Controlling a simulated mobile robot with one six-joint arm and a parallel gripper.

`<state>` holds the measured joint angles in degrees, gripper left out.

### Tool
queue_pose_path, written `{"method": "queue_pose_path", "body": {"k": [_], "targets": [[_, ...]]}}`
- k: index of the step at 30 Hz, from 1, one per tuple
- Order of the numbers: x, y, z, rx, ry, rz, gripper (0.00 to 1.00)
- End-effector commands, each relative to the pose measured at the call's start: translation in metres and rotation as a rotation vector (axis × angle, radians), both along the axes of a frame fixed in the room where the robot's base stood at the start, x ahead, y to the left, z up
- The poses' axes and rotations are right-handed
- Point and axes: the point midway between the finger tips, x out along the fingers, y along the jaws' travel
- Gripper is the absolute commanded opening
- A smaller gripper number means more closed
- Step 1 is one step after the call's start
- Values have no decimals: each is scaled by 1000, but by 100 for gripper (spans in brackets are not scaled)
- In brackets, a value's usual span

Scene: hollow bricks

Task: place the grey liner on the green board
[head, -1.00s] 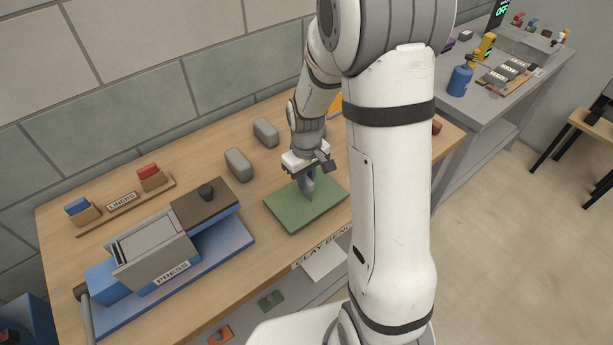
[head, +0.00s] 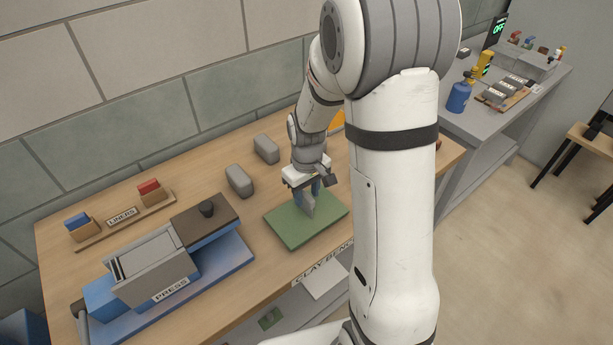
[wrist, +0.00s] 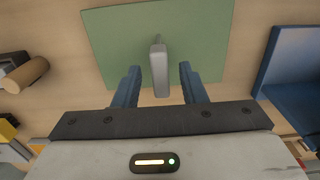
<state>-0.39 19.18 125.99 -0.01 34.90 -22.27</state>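The grey liner (head: 308,206) stands on the green board (head: 287,227), near its middle. In the wrist view, the liner (wrist: 159,75) lies between my gripper's blue fingers, with a gap on each side. My gripper (head: 312,190) is open just above the board, and its fingers partly hide the liner in the head view. The wrist view also shows the open gripper (wrist: 159,70) and the green board (wrist: 110,45) beneath. Whether the liner's base rests fully flat is hard to tell.
The press (head: 165,262) stands left of the board. Two grey blocks (head: 239,181) (head: 266,149) lie behind it. The liners rack (head: 122,217) holds a blue-topped and a red-topped piece at the back left. Bare bench lies between the blocks and the board.

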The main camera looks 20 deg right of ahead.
Motion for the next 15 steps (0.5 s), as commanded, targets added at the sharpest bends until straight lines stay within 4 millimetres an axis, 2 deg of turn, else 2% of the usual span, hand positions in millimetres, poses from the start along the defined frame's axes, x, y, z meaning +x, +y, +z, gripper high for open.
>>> {"method": "queue_pose_path", "body": {"k": [9,15], "targets": [[1,0,68,0,-8,-1,38],[1,-1,99,1,-4,-1,38]]}}
